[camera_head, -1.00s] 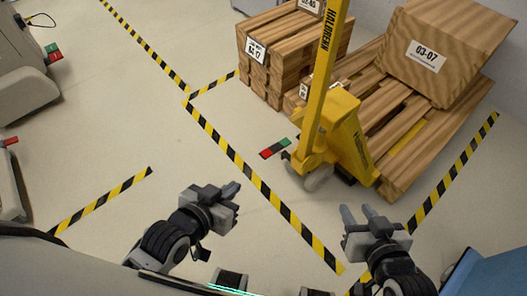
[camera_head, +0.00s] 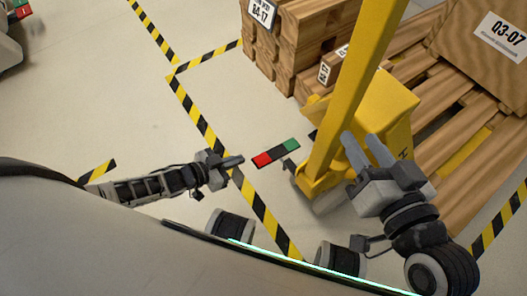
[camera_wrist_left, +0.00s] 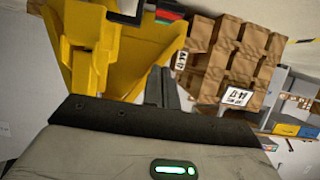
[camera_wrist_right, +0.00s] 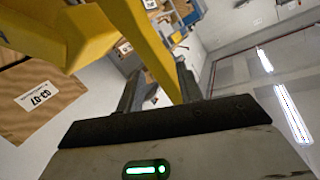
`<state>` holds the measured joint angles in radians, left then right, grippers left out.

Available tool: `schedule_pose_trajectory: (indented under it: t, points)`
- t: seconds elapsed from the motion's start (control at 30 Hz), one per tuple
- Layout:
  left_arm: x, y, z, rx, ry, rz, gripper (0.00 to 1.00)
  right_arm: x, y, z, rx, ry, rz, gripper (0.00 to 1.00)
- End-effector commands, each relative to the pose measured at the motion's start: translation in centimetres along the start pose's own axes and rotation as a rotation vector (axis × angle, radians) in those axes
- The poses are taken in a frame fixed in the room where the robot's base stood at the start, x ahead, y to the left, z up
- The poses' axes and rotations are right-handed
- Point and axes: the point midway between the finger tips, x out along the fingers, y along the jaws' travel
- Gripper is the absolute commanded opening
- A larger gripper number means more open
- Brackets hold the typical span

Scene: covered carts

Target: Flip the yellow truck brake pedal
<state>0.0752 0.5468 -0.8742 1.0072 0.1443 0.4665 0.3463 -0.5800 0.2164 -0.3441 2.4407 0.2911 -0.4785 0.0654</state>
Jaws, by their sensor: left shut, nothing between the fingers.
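The yellow pallet truck (camera_head: 372,110) stands at the right in the head view, its handle rising toward the top. A pedal bar (camera_head: 276,153), red at its left end, dark in the middle and green at its right end, shows beside the truck's base. My left gripper (camera_head: 240,160) is shut and empty, its tips just left of the red end, apparently apart from it. The pedal's coloured ends partly show at the top of the left wrist view (camera_wrist_left: 165,14).
Wooden crates (camera_head: 283,50) and a loaded wooden pallet (camera_head: 455,140) stand behind and right of the truck. Black-yellow tape (camera_head: 203,128) marks the floor. Open floor lies to the left. A grey machine with red and green parts is at the top left.

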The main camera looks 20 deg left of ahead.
Motion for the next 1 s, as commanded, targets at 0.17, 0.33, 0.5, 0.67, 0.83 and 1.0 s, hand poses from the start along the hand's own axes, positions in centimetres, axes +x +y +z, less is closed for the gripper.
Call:
schedule_pose_trajectory:
  t: [0.17, 0.33, 0.5, 0.67, 0.83, 1.0]
  points:
    - [0.0, 0.0, -0.1, 0.0, 0.0, 0.0, 0.0, 0.0, 0.0, -0.1, 0.0, 0.0, 0.0, 0.36]
    - [1.2, 0.1, 0.0, 0.0, 0.003, 0.0, 0.0, 0.1, 0.0, 0.1, 0.016, 0.011, -0.009, 0.36]
    - [4.4, 0.1, 0.2, 0.0, 0.004, 0.0, 0.0, 0.3, -0.3, -0.1, 0.069, 0.054, -0.044, 0.36]
    - [8.0, 0.0, 0.3, 0.002, 0.004, -0.001, 0.0, 0.4, -0.8, -0.4, 0.14, 0.104, -0.092, 0.36]
    - [10.6, 0.0, 1.2, 0.0, -0.003, -0.002, 0.0, 1.0, -0.7, -3.8, -0.045, 0.297, -0.119, 0.36]
    - [10.9, 0.1, 3.0, 0.0, -0.001, -0.001, 0.0, 0.8, -1.1, -6.5, -0.206, 0.46, -0.139, 0.36]
